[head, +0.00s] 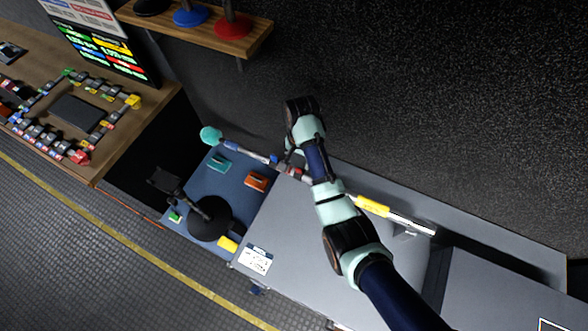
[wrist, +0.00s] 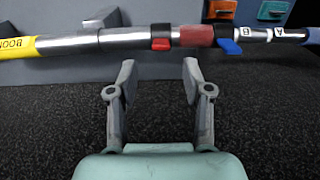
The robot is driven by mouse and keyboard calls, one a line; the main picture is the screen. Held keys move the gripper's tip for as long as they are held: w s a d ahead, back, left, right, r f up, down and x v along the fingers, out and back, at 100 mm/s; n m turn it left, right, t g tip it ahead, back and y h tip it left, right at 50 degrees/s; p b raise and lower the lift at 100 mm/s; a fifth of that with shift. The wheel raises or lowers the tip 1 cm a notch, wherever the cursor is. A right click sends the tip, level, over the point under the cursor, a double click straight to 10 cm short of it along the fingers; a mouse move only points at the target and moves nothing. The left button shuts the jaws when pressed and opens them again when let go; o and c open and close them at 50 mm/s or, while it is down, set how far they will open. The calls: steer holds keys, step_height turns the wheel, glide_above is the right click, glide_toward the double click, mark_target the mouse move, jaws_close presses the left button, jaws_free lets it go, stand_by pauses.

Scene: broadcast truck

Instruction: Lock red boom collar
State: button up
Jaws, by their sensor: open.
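The boom pole (wrist: 122,40) runs across the top of the wrist view as a silver tube with a yellow sleeve at left. A collar with a bright red lever tab (wrist: 161,44) sits on it. Right of it are a dull red band (wrist: 194,36) and a blue lever tab (wrist: 229,46). My gripper (wrist: 159,72) is open and empty, its fingertips just below the pole on either side of the red tab, apparently not around it. In the head view the pole (head: 398,219) lies along the grey case, and my arm hides part of it near the red collar.
A blue mat (head: 205,190) holds a teal clip (head: 219,163), an orange clip (head: 257,181) and a black round-based stand (head: 210,218). A grey case (head: 290,235) lies below the pole. A wooden shelf (head: 255,38) hangs above. The dark carpeted wall beyond the pole is bare.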

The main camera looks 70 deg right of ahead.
mark_target(299, 169)
step_height(299, 169, down, 8)
steer(key=shift+a+r+b, duration=0.1)
steer(key=shift+r+b, duration=0.05)
steer(key=shift+b, duration=0.35)
jaws_close()
